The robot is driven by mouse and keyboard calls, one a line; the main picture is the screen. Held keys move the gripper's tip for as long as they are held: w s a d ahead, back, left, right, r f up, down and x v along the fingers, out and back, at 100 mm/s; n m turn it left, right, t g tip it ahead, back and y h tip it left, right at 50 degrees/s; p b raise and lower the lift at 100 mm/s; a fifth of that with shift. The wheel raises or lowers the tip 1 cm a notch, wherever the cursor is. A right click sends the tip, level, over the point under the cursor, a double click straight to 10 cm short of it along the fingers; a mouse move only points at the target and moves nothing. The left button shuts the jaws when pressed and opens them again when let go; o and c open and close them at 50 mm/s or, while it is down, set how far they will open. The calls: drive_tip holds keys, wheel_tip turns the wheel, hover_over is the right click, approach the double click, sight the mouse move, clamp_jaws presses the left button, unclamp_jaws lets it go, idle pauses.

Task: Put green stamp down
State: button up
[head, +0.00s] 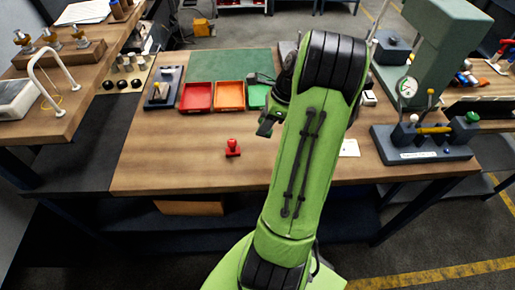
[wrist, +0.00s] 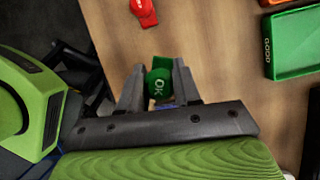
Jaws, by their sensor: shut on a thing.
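My gripper (wrist: 158,78) is shut on the green stamp (wrist: 161,84), whose round face reads "OK" between the fingers in the wrist view. In the head view my gripper (head: 268,122) is over the wooden bench, right of the red stamp and in front of the green tray. The green stamp cannot be made out clearly there, as my arm covers much of that area. From these views I cannot tell how high the stamp is above the bench.
The red stamp (head: 233,148) stands on the wooden bench (head: 180,165). Red (head: 186,106), orange (head: 231,108) and green (head: 256,98) trays line the back by a green mat (head: 217,64). A gauge fixture (head: 420,156) is at right. The front left bench is clear.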

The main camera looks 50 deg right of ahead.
wheel_tip(320, 180, down, 8)
drive_tip(key=shift+s+d+r+b, duration=0.1)
drive_tip(key=shift+s+d+b, duration=0.05)
drive_tip(key=shift+b, duration=0.55)
drive_tip(key=shift+f, duration=0.2)
drive_tip(key=o, duration=0.9)
drive_tip(key=shift+c, duration=0.2)
